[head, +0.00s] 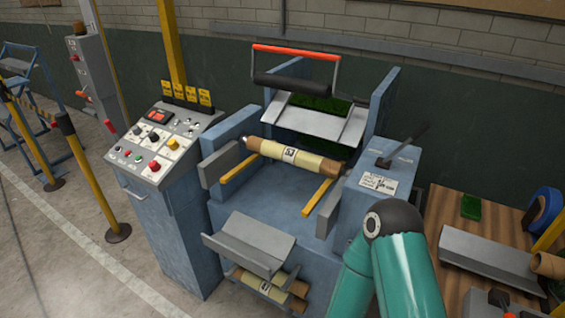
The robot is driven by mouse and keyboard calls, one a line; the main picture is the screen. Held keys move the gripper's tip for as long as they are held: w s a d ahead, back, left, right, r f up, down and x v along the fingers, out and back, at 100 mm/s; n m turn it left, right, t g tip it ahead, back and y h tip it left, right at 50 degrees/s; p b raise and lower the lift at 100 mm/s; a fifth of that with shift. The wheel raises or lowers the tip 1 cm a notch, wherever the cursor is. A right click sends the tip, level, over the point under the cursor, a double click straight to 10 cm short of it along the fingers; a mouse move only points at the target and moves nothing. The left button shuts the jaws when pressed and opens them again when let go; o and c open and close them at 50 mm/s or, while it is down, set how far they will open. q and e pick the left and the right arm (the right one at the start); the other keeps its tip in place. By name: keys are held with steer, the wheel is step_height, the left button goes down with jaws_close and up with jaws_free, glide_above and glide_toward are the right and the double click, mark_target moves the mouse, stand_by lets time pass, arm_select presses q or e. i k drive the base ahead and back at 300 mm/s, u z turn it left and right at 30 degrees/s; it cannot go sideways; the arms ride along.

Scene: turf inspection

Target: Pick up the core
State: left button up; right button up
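A brown cardboard core (328,166) with a pale yellow wrap and a black-and-white label lies across the blue machine (268,188). It lies between the machine's side blocks, over two yellow bars. More similar cores (272,291) lie low at the machine's front, below a grey metal tray (250,243), and one shows a label. A teal arm of mine rises at the lower right, in front of the machine's right side. Neither of my grippers can be made out in this view.
A control panel (150,145) with buttons stands left of the machine. An orange-and-black handle (297,50) arches above the green turf. A lever (405,142) stands on the right block. A wooden bench (470,210) with a grey trough (490,256) is at right. Yellow posts and open floor are at left.

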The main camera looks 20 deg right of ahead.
mark_target(319, 164)
steer(key=z, duration=0.15)
steer(key=i, duration=0.9)
steer(key=u, duration=0.1)
